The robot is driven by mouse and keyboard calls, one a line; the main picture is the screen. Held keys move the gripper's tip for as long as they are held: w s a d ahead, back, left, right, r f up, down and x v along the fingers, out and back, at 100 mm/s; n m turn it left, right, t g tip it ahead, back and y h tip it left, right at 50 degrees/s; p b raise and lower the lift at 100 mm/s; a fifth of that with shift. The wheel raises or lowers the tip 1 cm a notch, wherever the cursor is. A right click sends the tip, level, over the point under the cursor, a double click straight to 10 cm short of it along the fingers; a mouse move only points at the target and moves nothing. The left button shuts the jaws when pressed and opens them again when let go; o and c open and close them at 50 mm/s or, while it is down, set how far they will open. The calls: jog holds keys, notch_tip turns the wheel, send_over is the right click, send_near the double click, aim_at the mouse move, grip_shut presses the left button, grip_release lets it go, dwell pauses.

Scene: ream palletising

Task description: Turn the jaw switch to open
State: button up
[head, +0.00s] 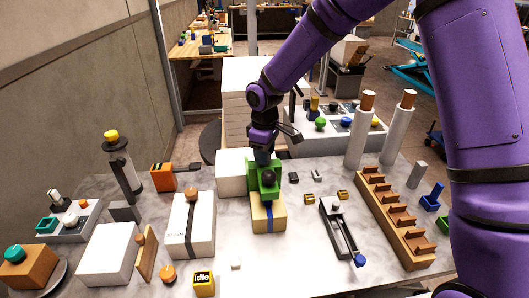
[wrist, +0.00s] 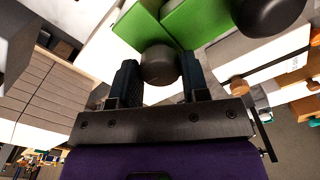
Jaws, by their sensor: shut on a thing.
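A green clamp (head: 277,181) with a black ball on its front stands on a tan block with a blue stripe (head: 266,222), at the middle of the table. My gripper (head: 263,152) reaches down from above behind the clamp. In the wrist view my gripper (wrist: 160,80) is shut on a dark round knob (wrist: 158,66), which sits between its two fingers close to the green clamp (wrist: 185,25). I take this knob to be the jaw switch; no marking on it is readable, so its setting cannot be told. In the head view the knob is hidden by my gripper.
White blocks (head: 232,178) stand just left of the clamp. A black slide with a blue knob (head: 359,260), a wooden slotted rack (head: 405,240) and two white cylinders (head: 358,138) stand to the right. A yellow cube reading "idle" (head: 204,285) is at the front.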

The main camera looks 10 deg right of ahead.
jog(key=shift+n, duration=0.4)
jog(key=o, duration=0.9)
jog(key=shift+o, duration=0.2)
jog(key=shift+r, duration=0.1)
notch_tip(320, 180, up, 11)
jog(key=shift+f, duration=0.2)
